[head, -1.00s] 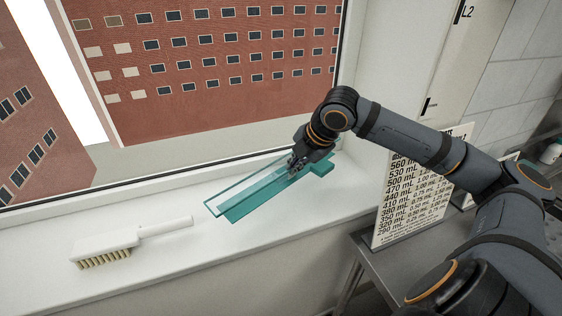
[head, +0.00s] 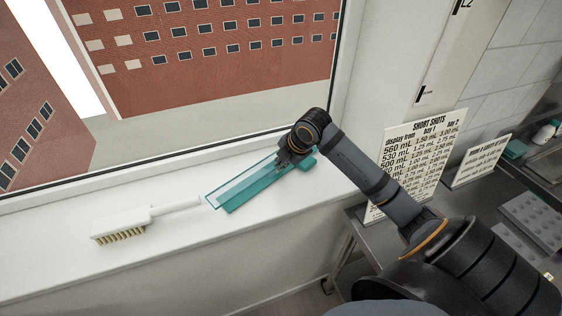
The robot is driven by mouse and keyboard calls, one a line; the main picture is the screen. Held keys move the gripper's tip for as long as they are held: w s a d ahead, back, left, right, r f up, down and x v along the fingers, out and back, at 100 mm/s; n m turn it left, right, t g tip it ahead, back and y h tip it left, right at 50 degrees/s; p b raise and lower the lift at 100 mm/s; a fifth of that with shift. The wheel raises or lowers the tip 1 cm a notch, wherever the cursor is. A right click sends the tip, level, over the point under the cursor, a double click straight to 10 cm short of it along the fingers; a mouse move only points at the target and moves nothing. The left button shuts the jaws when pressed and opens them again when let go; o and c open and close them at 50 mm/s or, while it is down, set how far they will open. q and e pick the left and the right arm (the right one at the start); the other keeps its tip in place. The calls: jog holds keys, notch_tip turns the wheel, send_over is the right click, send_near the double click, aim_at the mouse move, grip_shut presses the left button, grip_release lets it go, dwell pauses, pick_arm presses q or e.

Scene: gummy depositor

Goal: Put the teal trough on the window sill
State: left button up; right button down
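The teal trough (head: 246,190) is long and narrow, with a clear wall along its side. It appears to lie flat on the white window sill (head: 150,262), slanting up toward the right. My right gripper (head: 281,163) is at the right part of the trough, at or touching it. The fingers are small and partly hidden, so whether they are open or closed on the trough cannot be told. My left gripper is not in view.
A white brush (head: 135,222) with pale bristles lies on the sill left of the trough, its handle tip close to the trough's end. The window glass stands behind. A printed sign (head: 418,150), a smaller sign (head: 478,160) and a grey mould tray (head: 537,218) are on the right.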

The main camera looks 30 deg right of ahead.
jog(key=shift+f, duration=0.25)
jog(key=c, duration=2)
grip_release()
jog(key=shift+f, duration=0.1)
jog(key=shift+c, duration=0.2)
jog(key=o, duration=0.5)
